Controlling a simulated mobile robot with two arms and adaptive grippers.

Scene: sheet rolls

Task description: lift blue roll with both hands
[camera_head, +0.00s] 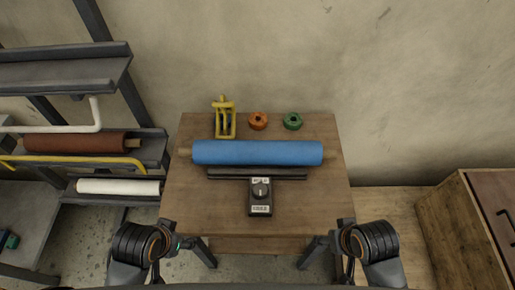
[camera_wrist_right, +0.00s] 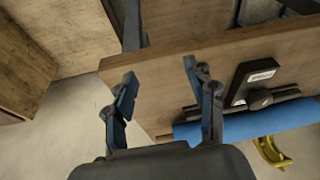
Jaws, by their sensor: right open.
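The blue roll (camera_head: 258,152) lies crosswise on the wooden table (camera_head: 190,205), with its brown core showing at both ends. It also shows at the lower right of the right wrist view (camera_wrist_right: 245,122). My left gripper (camera_head: 188,241) is at the table's front left corner, open and empty, apart from the roll. My right gripper (camera_head: 329,241) is at the front right corner, open and apart from the roll. In the right wrist view its fingers (camera_wrist_right: 158,85) are spread with nothing held between them.
A black device with a dial (camera_head: 260,196) and a dark bar (camera_head: 257,174) lie in front of the roll. Behind it are a yellow tool (camera_head: 225,120), an orange ring (camera_head: 258,121) and a green ring (camera_head: 292,121). A rack (camera_head: 85,70) stands left, a wooden cabinet (camera_head: 455,225) right.

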